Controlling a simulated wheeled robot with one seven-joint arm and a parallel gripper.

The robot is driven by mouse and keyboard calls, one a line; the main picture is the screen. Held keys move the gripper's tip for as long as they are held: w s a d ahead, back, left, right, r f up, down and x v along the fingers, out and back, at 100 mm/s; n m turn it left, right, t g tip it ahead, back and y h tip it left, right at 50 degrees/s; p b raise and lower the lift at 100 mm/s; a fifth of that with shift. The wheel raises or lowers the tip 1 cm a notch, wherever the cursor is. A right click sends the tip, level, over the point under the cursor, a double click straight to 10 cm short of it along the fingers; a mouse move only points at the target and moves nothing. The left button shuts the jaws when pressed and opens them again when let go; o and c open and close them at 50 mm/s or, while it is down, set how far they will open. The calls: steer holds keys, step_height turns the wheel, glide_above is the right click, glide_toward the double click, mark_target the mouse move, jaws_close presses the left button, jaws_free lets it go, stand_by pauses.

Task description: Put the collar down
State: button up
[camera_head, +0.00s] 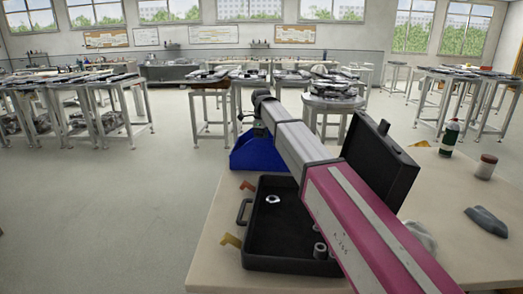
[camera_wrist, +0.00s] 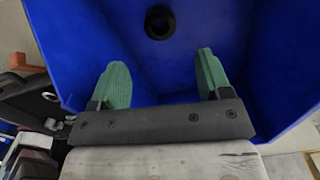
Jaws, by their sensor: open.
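The collar, a small black ring (camera_wrist: 160,22), lies in the blue bin (camera_wrist: 85,45), on its inner surface near the top of the wrist view. My gripper (camera_wrist: 161,66) has two green fingers spread apart, with nothing between them. The ring is ahead of the fingertips and apart from them. In the head view the blue bin (camera_head: 250,155) stands at the table's far left corner, partly behind my arm. The ring is hidden there, and my gripper's fingers cannot be made out.
An open black case (camera_head: 255,262) lies on the table (camera_head: 222,200), with a shiny metal nut (camera_head: 273,199) and small cylinders (camera_head: 320,250) in it. Its raised lid (camera_head: 385,165) stands right of my arm. A bottle (camera_head: 449,136), a jar (camera_head: 486,167) and a grey object (camera_head: 487,221) are farther right.

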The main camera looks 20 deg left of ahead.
steer(key=shift+r, duration=1.65)
